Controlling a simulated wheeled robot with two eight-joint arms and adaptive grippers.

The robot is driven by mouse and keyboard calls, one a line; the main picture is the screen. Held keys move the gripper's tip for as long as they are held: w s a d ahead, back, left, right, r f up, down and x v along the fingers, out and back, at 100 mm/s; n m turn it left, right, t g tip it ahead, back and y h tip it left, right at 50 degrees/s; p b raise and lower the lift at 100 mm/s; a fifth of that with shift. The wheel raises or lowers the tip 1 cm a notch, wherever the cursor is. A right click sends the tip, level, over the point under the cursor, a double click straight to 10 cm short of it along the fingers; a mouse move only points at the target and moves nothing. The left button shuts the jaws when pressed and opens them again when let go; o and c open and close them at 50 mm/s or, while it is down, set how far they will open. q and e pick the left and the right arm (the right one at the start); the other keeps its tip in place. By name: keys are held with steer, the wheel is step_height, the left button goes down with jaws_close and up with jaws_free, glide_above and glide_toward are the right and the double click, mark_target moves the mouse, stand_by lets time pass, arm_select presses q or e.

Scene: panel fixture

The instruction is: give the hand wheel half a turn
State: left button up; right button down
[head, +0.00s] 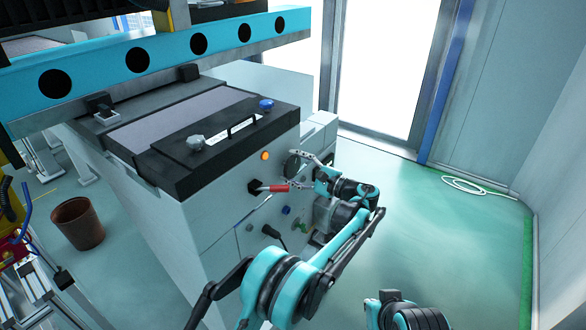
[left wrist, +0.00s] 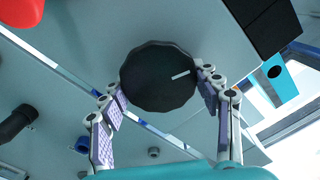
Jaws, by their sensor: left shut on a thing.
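The hand wheel (left wrist: 162,75) is a dark, many-sided disc with a short white mark toward its right side, in the upper middle of the left wrist view. In the head view the hand wheel (head: 291,166) sits on the front of the grey panel cabinet, partly hidden by my fingers. My left gripper (head: 301,169) reaches it from the right. In the left wrist view the gripper's (left wrist: 161,84) two fingers lie at opposite sides of the rim, shut on it. My right gripper does not show.
A black handle (head: 271,232) and a blue knob (head: 286,210) are lower on the cabinet. The green floor (head: 440,230) at right is mostly clear.

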arm_select(q)
steer(key=n, duration=0.5)
steer(key=shift+r+n, duration=0.15)
steer(key=shift+n, duration=0.15)
steer(key=n, duration=0.5)
steer(key=shift+r, duration=0.15)
steer(key=n, duration=0.5)
steer(key=shift+r+n, duration=0.1)
steer(key=shift+n, duration=0.3)
steer(key=n, duration=0.5)
steer(key=shift+s+a+n, duration=0.1)
steer(key=shift+n, duration=0.2)
steer(key=o, duration=1.2)
steer(key=shift+c, duration=0.2)
